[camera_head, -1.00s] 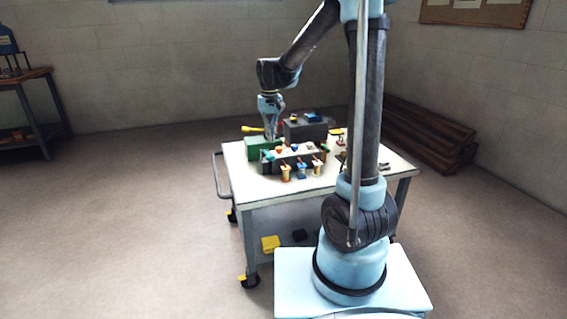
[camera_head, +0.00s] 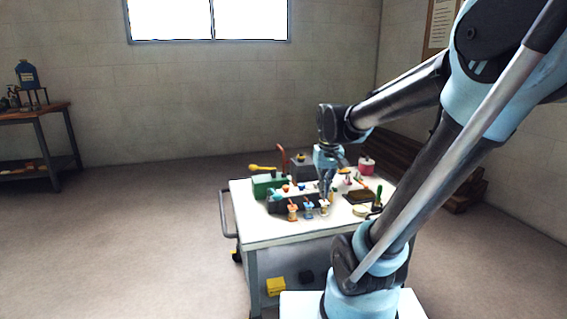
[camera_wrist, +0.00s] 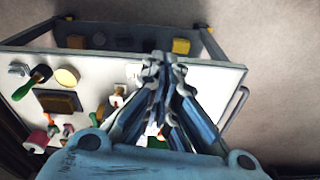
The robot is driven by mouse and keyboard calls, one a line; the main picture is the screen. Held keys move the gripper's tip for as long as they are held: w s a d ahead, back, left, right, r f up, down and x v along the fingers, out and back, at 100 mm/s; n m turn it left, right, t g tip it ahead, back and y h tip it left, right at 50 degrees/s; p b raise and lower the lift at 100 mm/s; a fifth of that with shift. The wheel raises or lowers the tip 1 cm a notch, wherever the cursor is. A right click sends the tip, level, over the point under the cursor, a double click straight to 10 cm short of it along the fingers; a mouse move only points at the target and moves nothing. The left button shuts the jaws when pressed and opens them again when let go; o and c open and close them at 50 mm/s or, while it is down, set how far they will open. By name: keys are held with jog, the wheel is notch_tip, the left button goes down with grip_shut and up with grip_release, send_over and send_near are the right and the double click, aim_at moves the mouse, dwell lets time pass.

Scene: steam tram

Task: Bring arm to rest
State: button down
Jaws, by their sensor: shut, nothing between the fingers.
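My gripper (camera_head: 325,194) is shut and empty. In the head view it points down over the white cart top (camera_head: 270,237), just behind the row of small coloured parts on the dark block (camera_head: 279,207). In the wrist view my gripper (camera_wrist: 163,62) covers part of the cart top (camera_wrist: 215,78), with its fingertips together near the front edge. My arm reaches from the lower right, up and over the cart. I cannot tell whether the fingertips touch anything below.
A green box (camera_head: 264,187), a dark box (camera_head: 310,168), a pink container (camera_head: 367,165) and a brown block (camera_head: 358,196) stand on the cart. A yellow block (camera_head: 276,287) lies on its lower shelf. A workbench (camera_head: 35,141) stands far left. The floor on the left is clear.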

jog(key=s+d+f, duration=0.2)
jog(key=s+f, duration=0.2)
jog(key=s, duration=0.2)
jog(key=s+d+f+m+t, duration=0.1)
jog(key=s+d+f, duration=0.2)
jog(key=s, duration=0.4)
jog(key=shift+d+f, duration=0.25)
jog(key=shift+f, duration=0.3)
jog(key=shift+w+f, duration=0.2)
jog(key=shift+w, duration=0.3)
dwell(1.4)
